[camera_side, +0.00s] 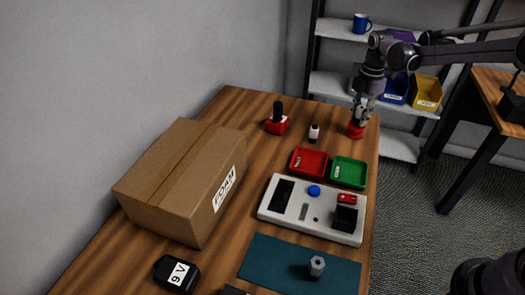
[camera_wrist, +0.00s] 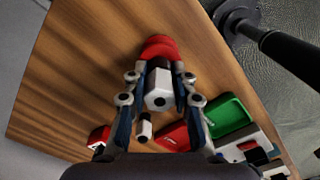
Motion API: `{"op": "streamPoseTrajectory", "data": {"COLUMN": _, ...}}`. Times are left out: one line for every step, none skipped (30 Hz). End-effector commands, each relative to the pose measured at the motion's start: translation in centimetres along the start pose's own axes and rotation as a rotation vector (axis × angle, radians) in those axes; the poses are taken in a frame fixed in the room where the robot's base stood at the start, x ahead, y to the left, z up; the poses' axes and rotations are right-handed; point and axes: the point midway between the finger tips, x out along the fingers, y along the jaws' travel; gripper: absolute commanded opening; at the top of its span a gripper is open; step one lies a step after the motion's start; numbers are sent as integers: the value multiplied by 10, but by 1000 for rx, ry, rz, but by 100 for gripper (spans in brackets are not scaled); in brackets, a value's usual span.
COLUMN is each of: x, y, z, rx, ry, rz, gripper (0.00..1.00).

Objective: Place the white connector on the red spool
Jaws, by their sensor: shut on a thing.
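My gripper (camera_wrist: 159,80) is shut on the white connector (camera_wrist: 158,98), a white hexagonal block with a dark hole, held between its two fingers in the wrist view. The red spool (camera_wrist: 158,46) shows just beyond the fingertips. In the side view, my gripper (camera_side: 361,112) points down over the red spool (camera_side: 356,131), at the far right of the wooden table. The connector is hard to make out there between the fingers. I cannot tell whether the connector touches the spool.
A small white piece with a dark end (camera_side: 314,133) and a red stand with a black upright (camera_side: 277,123) are to the left. Red (camera_side: 308,162) and green (camera_side: 349,172) trays lie nearer, then a white panel (camera_side: 270,208). A cardboard box (camera_side: 165,185) fills the left.

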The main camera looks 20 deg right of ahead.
Motion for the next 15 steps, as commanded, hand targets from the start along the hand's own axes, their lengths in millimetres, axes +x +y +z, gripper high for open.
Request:
{"op": "streamPoseTrajectory", "data": {"x": 0, "y": 0, "z": 0, "rx": 0, "ry": 0, "rz": 0, "gripper": 0}}
{"op": "streamPoseTrajectory", "data": {"x": 0, "y": 0, "z": 0, "rx": 0, "ry": 0, "rz": 0, "gripper": 0}}
{"op": "streamPoseTrajectory", "data": {"x": 0, "y": 0, "z": 0, "rx": 0, "ry": 0, "rz": 0, "gripper": 0}}
{"op": "streamPoseTrajectory", "data": {"x": 0, "y": 0, "z": 0, "rx": 0, "ry": 0, "rz": 0, "gripper": 0}}
{"op": "streamPoseTrajectory", "data": {"x": 1, "y": 0, "z": 0, "rx": 0, "ry": 0, "rz": 0, "gripper": 0}}
{"op": "streamPoseTrajectory", "data": {"x": 2, "y": 0, "z": 0, "rx": 0, "ry": 0, "rz": 0, "gripper": 0}}
{"op": "streamPoseTrajectory", "data": {"x": 3, "y": 0, "z": 0, "rx": 0, "ry": 0, "rz": 0, "gripper": 0}}
{"op": "streamPoseTrajectory", "data": {"x": 3, "y": 0, "z": 0, "rx": 0, "ry": 0, "rz": 0, "gripper": 0}}
{"op": "streamPoseTrajectory", "data": {"x": 3, "y": 0, "z": 0, "rx": 0, "ry": 0, "rz": 0, "gripper": 37}}
{"op": "streamPoseTrajectory", "data": {"x": 3, "y": 0, "z": 0, "rx": 0, "ry": 0, "rz": 0, "gripper": 46}}
{"op": "streamPoseTrajectory", "data": {"x": 3, "y": 0, "z": 0, "rx": 0, "ry": 0, "rz": 0, "gripper": 48}}
{"op": "streamPoseTrajectory", "data": {"x": 3, "y": 0, "z": 0, "rx": 0, "ry": 0, "rz": 0, "gripper": 48}}
{"op": "streamPoseTrajectory", "data": {"x": 3, "y": 0, "z": 0, "rx": 0, "ry": 0, "rz": 0, "gripper": 48}}
{"op": "streamPoseTrajectory", "data": {"x": 3, "y": 0, "z": 0, "rx": 0, "ry": 0, "rz": 0, "gripper": 48}}
{"op": "streamPoseTrajectory", "data": {"x": 3, "y": 0, "z": 0, "rx": 0, "ry": 0, "rz": 0, "gripper": 48}}
